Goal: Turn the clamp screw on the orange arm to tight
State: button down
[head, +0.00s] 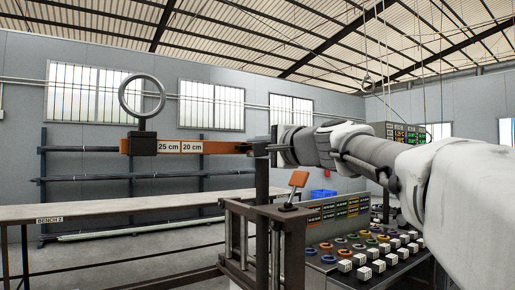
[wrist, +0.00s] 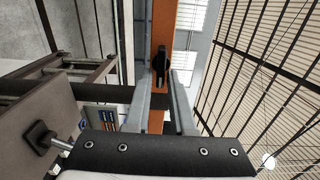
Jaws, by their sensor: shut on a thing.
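The orange arm (head: 219,147) is level, with 25 cm and 20 cm labels on it. It bears a black block with an upright grey ring (head: 142,97) at its left end. In the wrist view the orange arm (wrist: 164,22) runs up the picture between my fingers. The black clamp screw (wrist: 161,62) is in front of it, between the fingertips. My gripper (head: 260,148) reaches in from the right beside the top of the dark post. In the wrist view my gripper (wrist: 158,74) is shut on the clamp screw. How tight the screw is does not show.
The dark post (head: 262,215) stands in a metal frame. An orange-topped lever (head: 298,180) and a panel of coloured rings and white cubes (head: 362,272) are below my arm. A long bench (head: 110,208) is at the left. Air around the ring is clear.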

jog(key=shift+a+f, duration=0.15)
jog(key=shift+f, duration=0.1)
jog(key=c, duration=0.9)
grip_release()
jog(key=shift+s, duration=0.1)
jog(key=shift+r, duration=0.15)
jog(key=v, duration=1.7)
jog(key=shift+s+d, duration=0.15)
jog(key=shift+d, duration=0.1)
